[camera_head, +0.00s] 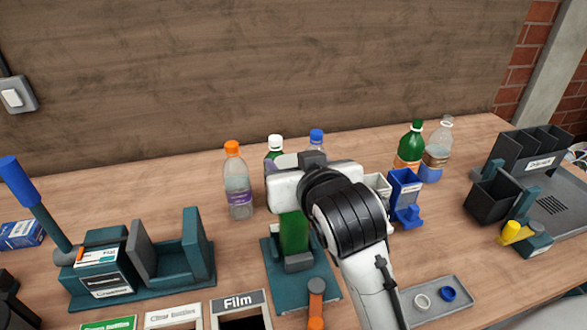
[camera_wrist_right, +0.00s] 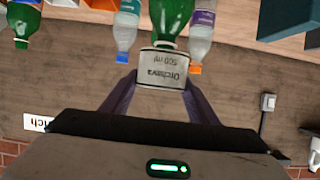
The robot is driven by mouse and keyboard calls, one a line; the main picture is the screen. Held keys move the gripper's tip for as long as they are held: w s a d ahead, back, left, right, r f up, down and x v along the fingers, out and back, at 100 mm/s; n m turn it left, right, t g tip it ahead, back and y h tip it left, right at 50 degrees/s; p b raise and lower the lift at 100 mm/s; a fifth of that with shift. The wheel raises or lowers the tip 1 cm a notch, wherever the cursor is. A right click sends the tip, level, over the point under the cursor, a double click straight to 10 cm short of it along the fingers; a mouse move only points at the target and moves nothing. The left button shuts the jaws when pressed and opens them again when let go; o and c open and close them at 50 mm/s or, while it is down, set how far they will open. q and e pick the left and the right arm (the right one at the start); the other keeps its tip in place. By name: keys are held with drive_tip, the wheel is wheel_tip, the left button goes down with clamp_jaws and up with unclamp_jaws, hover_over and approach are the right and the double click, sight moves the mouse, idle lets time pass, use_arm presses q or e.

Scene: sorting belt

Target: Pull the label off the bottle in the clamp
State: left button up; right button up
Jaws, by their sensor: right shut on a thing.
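The green bottle (camera_head: 293,232) stands upright in the clamp (camera_head: 275,290), which has a teal base, a grey jaw and an orange-tipped handle. My right gripper (camera_head: 297,165) is above the bottle and hides its top in the head view. In the upside-down right wrist view the gripper (camera_wrist_right: 160,90) is shut on the label (camera_wrist_right: 162,68), a pale sleeve reading "Orchava 500 ml". The label is at the neck end of the green bottle (camera_wrist_right: 172,15); I cannot tell whether it is still around the neck or just clear of it. My left gripper is not in view.
Bottles with orange (camera_head: 238,185), white and blue caps stand behind the clamp; two more (camera_head: 437,150) stand back right. A Film bin (camera_head: 238,300) is in front left of the clamp. A grey tray (camera_head: 462,295) with rings lies right. A teal stand (camera_head: 150,285) is left.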

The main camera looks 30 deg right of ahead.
drive_tip(key=shift+r, duration=1.6)
drive_tip(key=shift+r, duration=0.15)
drive_tip(key=shift+r, duration=0.85)
